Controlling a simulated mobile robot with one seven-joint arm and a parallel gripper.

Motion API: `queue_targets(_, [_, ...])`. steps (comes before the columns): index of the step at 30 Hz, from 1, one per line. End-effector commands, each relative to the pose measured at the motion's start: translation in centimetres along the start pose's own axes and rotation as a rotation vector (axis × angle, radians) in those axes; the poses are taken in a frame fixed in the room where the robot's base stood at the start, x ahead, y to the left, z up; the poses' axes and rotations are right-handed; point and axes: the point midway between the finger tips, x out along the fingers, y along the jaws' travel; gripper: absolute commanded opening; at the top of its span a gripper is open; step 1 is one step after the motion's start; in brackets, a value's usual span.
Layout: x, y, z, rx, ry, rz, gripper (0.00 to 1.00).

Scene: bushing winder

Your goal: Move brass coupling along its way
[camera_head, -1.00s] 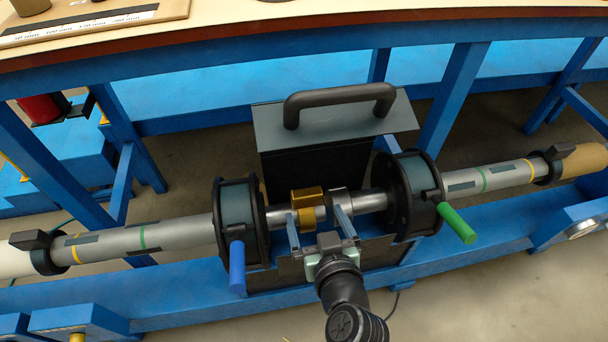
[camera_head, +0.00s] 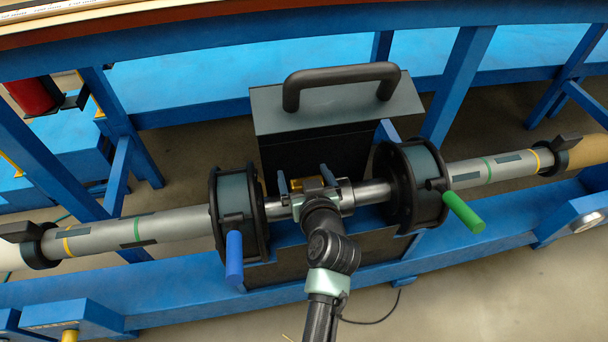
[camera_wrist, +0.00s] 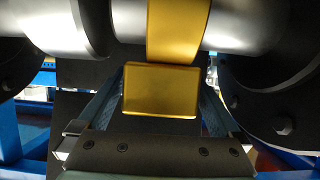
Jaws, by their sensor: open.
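The brass coupling (camera_head: 308,183) is a gold ring with a square block, on the steel shaft (camera_head: 374,193) between two dark flanged wheels. In the wrist view its ring (camera_wrist: 178,28) wraps the shaft and its block (camera_wrist: 160,90) faces my gripper. My gripper (camera_head: 306,177) is open at the shaft, its fingers either side of the coupling in the head view. In the wrist view the fingers (camera_wrist: 158,95) flank the block with gaps showing. My wrist hides part of the coupling in the head view.
A steel collar (camera_head: 346,191) sits on the shaft close right of the coupling. A blue handle (camera_head: 234,256) and a green handle (camera_head: 463,211) stick out from the wheels. A dark box with a black handle (camera_head: 340,76) stands behind. Open floor lies in front.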

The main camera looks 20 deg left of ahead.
Motion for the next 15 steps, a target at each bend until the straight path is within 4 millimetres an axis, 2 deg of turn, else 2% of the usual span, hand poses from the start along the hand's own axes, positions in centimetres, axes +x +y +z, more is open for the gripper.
queue_targets(1, [-0.02,-0.01,0.00,0.000,0.000,0.000,0.98])
queue_targets(2, [-0.02,-0.01,0.01,0.000,0.000,0.000,0.93])
queue_targets(15, [-0.05,0.00,0.02,0.000,0.000,0.000,0.14])
